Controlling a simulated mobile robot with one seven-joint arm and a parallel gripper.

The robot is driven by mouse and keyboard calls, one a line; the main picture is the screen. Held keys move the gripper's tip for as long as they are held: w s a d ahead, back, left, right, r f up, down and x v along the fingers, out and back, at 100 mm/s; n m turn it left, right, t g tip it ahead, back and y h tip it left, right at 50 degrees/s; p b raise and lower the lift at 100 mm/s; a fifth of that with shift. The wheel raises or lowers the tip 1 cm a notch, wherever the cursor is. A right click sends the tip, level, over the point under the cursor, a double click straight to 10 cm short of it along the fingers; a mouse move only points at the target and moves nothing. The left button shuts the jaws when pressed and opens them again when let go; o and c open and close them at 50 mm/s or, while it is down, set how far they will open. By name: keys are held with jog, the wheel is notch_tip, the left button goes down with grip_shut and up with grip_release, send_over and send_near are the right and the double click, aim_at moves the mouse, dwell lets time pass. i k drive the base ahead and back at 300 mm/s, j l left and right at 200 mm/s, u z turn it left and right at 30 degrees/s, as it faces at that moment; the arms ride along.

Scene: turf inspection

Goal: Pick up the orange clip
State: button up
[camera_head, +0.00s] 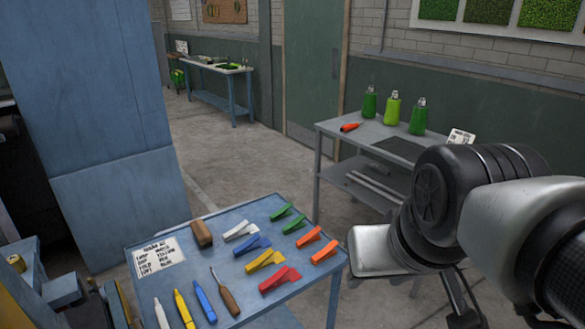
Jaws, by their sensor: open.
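Two orange clips lie on the blue table near its right edge. The farther orange clip (309,237) is just behind the nearer orange clip (325,252), and they are apart. Both lie uncovered. My arm comes in from the right side of the picture, beyond the table's right edge. My gripper's fingers cannot be made out in this view. Nothing of my arm is seen touching the clips.
The blue table (236,207) also holds green (294,224), white (240,231), blue (252,245), yellow (264,260) and red clips (280,280), several markers (184,309), an awl-like tool (224,293) and a card (160,257). A grey table (340,125) with green bottles (392,108) stands behind.

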aim_at(328, 251)
jog(key=i+l+u, duration=0.2)
jog(key=l, duration=0.15)
jog(key=i+l+u, duration=0.4)
jog(key=i+l, duration=0.1)
jog(key=l, duration=0.05)
